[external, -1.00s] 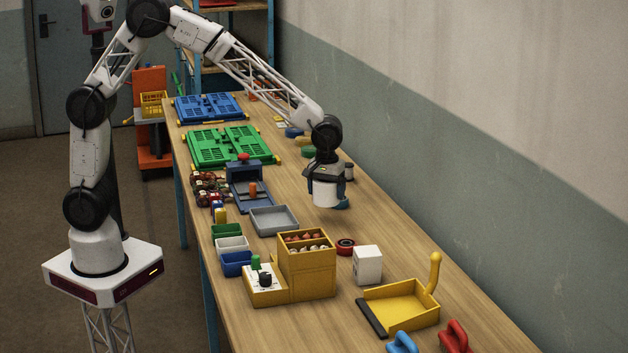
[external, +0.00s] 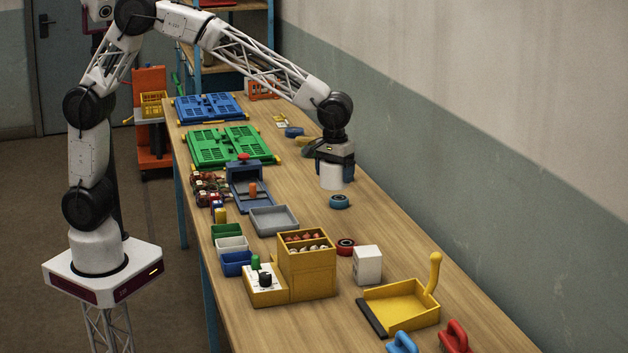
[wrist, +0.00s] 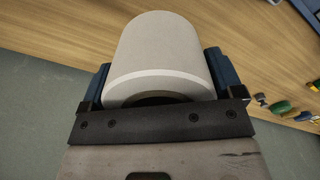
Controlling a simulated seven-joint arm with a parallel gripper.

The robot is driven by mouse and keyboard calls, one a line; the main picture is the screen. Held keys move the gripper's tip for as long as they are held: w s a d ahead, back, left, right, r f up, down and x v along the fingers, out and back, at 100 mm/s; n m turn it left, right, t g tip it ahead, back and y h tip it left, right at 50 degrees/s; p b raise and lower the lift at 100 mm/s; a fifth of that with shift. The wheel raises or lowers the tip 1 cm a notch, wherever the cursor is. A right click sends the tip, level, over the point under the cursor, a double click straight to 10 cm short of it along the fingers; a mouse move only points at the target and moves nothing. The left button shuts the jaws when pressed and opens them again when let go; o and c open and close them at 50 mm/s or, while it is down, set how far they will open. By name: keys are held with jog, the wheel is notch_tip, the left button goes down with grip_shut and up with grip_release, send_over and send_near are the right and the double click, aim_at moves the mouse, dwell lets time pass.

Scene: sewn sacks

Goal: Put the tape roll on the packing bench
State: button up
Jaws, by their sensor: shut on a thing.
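My gripper (external: 332,180) is above the far right part of the bench. Its blue fingers (wrist: 155,85) are shut on a white cylinder (external: 331,177); it fills the wrist view (wrist: 158,50) and has a dark opening at the end near the palm. I cannot tell if this is the tape roll. Its lower end seems clear of the wood. A blue ring-shaped roll (external: 340,202) lies just in front of it on the packing bench (external: 385,225). A red and black roll (external: 346,247) lies beside a white box.
The white box (external: 367,265), yellow bin (external: 306,279) and yellow dustpan (external: 405,303) stand nearer the camera. A grey tray (external: 273,220) and green crate (external: 222,146) are to the left. A wall runs along the right.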

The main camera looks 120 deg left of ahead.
jog(key=w+d+m, duration=0.2)
jog(key=w+d, duration=0.2)
jog(key=d, duration=0.5)
jog(key=w+d+m, duration=0.3)
jog(key=w+d, duration=0.1)
jog(key=d, duration=0.5)
jog(key=w+d+m, duration=0.2)
jog(key=w+d, duration=0.2)
jog(key=d, duration=0.5)
jog(key=shift+w+d+m, duration=0.3)
jog(key=shift+d+m, duration=0.05)
jog(key=shift+m, duration=0.05)
jog(key=w+d+m, duration=0.2)
jog(key=d+m, duration=0.4)
jog(key=d, duration=1.8)
send_over(289, 339)
notch_tip(289, 339, down, 4)
jog(key=shift+f, duration=0.6)
jog(key=shift+f, duration=2.5)
jog(key=shift+f, duration=0.1)
jog(key=shift+f, duration=2.4)
